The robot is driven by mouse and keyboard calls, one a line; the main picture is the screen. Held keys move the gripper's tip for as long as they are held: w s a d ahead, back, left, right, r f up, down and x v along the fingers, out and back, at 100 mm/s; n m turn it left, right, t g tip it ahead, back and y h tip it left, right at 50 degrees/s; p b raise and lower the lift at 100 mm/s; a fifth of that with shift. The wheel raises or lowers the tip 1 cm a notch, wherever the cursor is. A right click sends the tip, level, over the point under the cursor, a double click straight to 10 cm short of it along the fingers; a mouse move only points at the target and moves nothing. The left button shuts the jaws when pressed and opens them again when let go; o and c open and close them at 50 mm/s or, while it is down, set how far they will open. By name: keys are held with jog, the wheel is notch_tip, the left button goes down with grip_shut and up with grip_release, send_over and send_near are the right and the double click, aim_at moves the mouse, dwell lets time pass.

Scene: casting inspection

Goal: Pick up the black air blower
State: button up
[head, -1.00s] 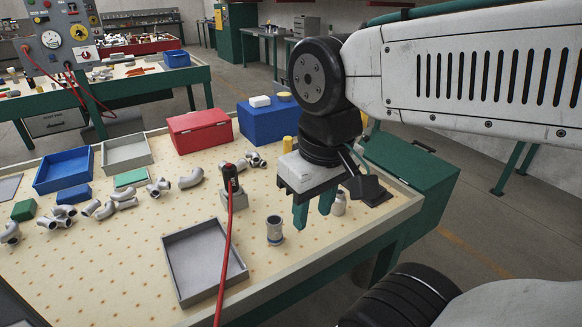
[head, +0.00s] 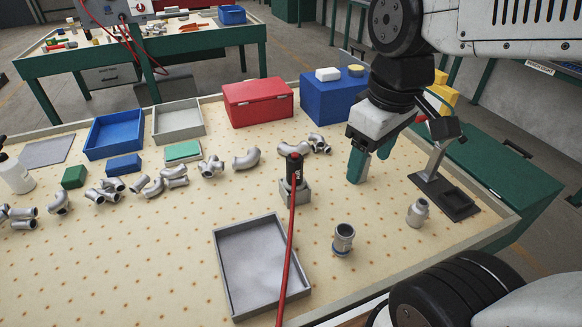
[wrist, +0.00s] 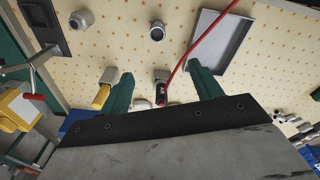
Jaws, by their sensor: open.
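The black air blower (head: 294,168) stands upright in a small grey holder block (head: 297,192) on the tabletop, with a red hose (head: 291,240) running from it toward the front. In the wrist view the blower (wrist: 161,93) shows between my fingers, near the gripper's body edge. My gripper (head: 370,166) is open and empty, its green fingers pointing down above the table, to the right of the blower and apart from it. In the wrist view my gripper's two fingers (wrist: 160,74) are spread wide.
A grey tray (head: 220,262) lies in front of the blower, and a pipe fitting (head: 343,239) stands to its right. Curved castings (head: 247,159) lie to its left. A red box (head: 258,101) and a blue box (head: 332,100) stand behind. A black stand (head: 440,192) is at right.

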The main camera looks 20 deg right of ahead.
jog(key=w+a+f+n, duration=0.1)
jog(key=w+f+n, duration=0.1)
jog(key=w+n, duration=0.4)
jog(key=w+a+f+n, duration=0.1)
jog(key=w+f+n, duration=0.1)
jog(key=w+n, duration=0.35)
jog(key=n+g, duration=0.1)
jog(key=n, duration=1)
send_over(295, 167)
jog(key=w, duration=0.2)
jog(key=f, duration=0.8)
jog(key=shift+s+d+f, duration=0.15)
jog(key=shift+d+f, duration=0.1)
jog(key=shift+f+n, duration=0.25)
jog(key=shift+f, duration=0.1)
jog(key=f, duration=0.7)
jog(key=shift+w+d+f, duration=0.15)
jog(key=shift+w+f, duration=0.05)
jog(key=shift+w, duration=0.05)
jog(key=c, duration=1.2)
